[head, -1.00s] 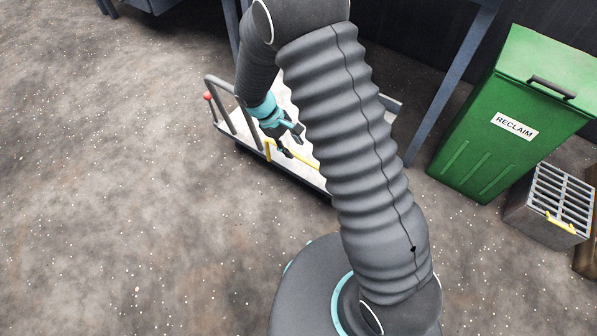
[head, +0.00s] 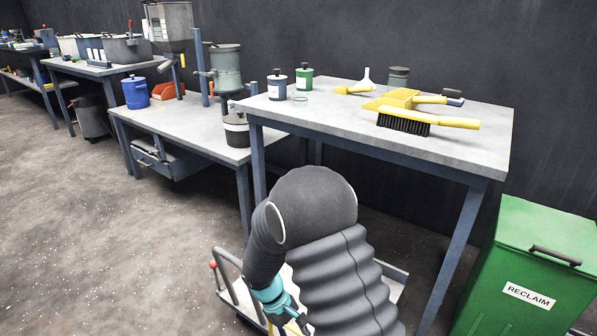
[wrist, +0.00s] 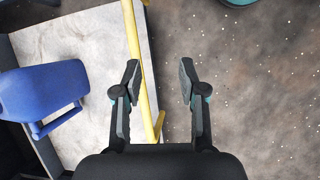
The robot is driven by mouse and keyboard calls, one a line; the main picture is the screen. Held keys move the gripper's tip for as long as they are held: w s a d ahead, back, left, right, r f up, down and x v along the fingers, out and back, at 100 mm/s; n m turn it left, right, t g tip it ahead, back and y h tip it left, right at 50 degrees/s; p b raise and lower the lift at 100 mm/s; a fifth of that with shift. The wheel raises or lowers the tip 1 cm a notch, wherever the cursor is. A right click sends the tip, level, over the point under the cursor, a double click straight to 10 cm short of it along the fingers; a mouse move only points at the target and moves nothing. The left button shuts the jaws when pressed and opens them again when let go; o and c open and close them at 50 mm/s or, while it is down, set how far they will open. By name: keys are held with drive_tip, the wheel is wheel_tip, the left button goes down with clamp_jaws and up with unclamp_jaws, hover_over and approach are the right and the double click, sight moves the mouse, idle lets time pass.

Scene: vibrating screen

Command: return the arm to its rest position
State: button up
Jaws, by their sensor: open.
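A yellow bar (wrist: 134,45) runs along the cart close to my left finger. A blue container (wrist: 45,90) sits on the cart. A workbench (head: 340,118) with a yellow brush (head: 428,121) and dustpan stands behind my arm. A green RECLAIM bin (head: 535,250) is at right. Open floor (head: 80,220) lies left.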

drive_tip(key=s+d+r+m+t+y, duration=0.1)
drive_tip(key=s+d+r, duration=0.4)
drive_tip(key=r, duration=0.5)
drive_tip(key=s+d+r+m+t+y, duration=0.2)
drive_tip(key=s+d+r+m+t, duration=0.2)
drive_tip(key=r, duration=0.7)
drive_tip(key=s+d+r+m+t+y, duration=0.1)
drive_tip(key=s+d+r+m+t, duration=0.1)
drive_tip(key=s+d+r+m, duration=0.2)
drive_tip(key=shift+s+d+r+t+y, duration=0.4)
drive_tip(key=shift+s+d+r, duration=1.35)
drive_tip(key=shift+r, duration=1.95)
drive_tip(key=shift+s+a, duration=0.1)
drive_tip(key=shift+a, duration=0.05)
